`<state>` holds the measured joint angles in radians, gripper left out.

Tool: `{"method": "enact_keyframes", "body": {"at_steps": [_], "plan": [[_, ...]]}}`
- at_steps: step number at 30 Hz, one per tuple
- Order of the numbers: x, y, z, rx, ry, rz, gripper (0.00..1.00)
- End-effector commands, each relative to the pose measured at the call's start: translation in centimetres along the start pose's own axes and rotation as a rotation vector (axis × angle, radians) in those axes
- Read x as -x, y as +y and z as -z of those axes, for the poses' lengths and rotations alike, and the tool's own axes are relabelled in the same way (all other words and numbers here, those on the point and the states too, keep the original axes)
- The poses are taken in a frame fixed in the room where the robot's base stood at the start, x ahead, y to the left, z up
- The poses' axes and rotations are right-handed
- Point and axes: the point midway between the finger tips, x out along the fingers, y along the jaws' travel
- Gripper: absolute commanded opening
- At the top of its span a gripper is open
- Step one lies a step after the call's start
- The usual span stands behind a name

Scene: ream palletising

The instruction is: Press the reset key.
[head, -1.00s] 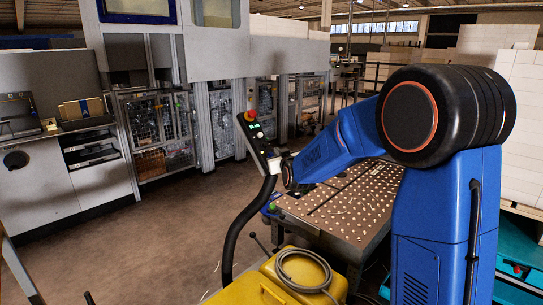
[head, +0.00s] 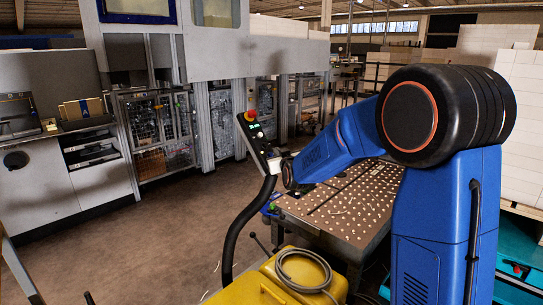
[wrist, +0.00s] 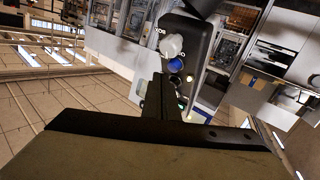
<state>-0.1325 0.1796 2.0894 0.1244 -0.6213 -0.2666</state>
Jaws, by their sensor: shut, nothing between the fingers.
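The control panel (head: 257,140) is a slim grey box on a curved black post. It has a red knob (head: 250,115) at its top and small green-lit keys below. In the wrist view the dark panel face (wrist: 192,38) shows a pale round button (wrist: 172,45), a blue button (wrist: 176,64) and a small lit key. Lettering is too small to read as a reset label. My gripper (wrist: 158,84) is shut and empty, its dark tip close to the blue button. I cannot tell whether it touches.
A perforated metal table (head: 345,205) stands right of the panel. A yellow case (head: 265,285) with a coiled grey hose sits in front. Grey machines with mesh guards line the back left. Brown floor is open at left.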

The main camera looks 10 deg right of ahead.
Motion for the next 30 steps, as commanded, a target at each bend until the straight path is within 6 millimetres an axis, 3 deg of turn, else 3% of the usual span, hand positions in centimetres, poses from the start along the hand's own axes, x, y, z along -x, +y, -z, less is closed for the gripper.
{"method": "enact_keyframes", "body": {"at_steps": [30], "plan": [[-0.6,-0.44,-0.4,0.0,0.0,0.0,0.0]]}}
